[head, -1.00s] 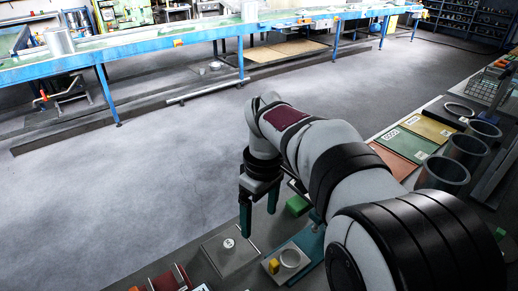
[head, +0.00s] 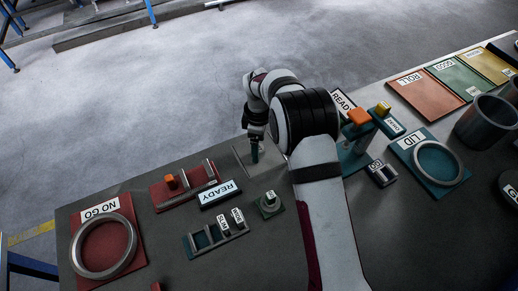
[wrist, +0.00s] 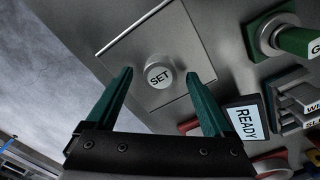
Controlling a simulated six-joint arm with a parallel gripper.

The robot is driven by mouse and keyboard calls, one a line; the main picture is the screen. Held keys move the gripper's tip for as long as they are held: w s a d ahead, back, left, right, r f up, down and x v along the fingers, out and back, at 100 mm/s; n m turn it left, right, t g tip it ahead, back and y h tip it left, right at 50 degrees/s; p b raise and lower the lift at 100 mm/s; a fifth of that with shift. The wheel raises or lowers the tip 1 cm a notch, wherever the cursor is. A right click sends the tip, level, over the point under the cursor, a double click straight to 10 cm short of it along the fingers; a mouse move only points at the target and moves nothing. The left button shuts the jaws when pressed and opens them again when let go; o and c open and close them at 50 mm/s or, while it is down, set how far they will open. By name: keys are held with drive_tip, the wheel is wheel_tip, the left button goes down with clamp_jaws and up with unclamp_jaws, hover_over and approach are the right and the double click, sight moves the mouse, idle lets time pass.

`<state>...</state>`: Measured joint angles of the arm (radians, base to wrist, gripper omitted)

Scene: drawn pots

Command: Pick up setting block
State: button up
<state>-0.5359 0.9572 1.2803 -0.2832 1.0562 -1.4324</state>
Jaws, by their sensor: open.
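The setting block (wrist: 158,72) is a short, round, light-grey block marked SET. It sits upright on a flat grey metal plate (wrist: 120,52) in the wrist view. My gripper (wrist: 157,80) is open, with one green finger on each side of the block in that view and nothing held. I cannot tell how much height is left between the fingertips and the plate. In the head view my gripper (head: 254,153) hangs over the same plate (head: 240,158) near the bench's far edge, and the block is hidden there.
A READY sign (head: 219,194), a red rack (head: 160,198), a small green-based post (head: 269,204) and a teal slotted rack (head: 200,242) stand close by. A NO GO plate (head: 133,268) lies left; a teal stand (head: 352,165) and LID plate (head: 402,146) lie right of my arm.

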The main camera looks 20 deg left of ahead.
drive_tip(key=shift+f, duration=0.4)
clamp_jaws()
drive_tip(key=shift+r, duration=0.1)
drive_tip(key=shift+r, duration=0.5)
wheel_tip(320, 180, up, 3)
drive_tip(key=shift+r, duration=0.1)
drive_tip(key=d+r, duration=0.6)
drive_tip(key=d, duration=0.5)
drive_tip(key=shift+d+r, duration=0.35)
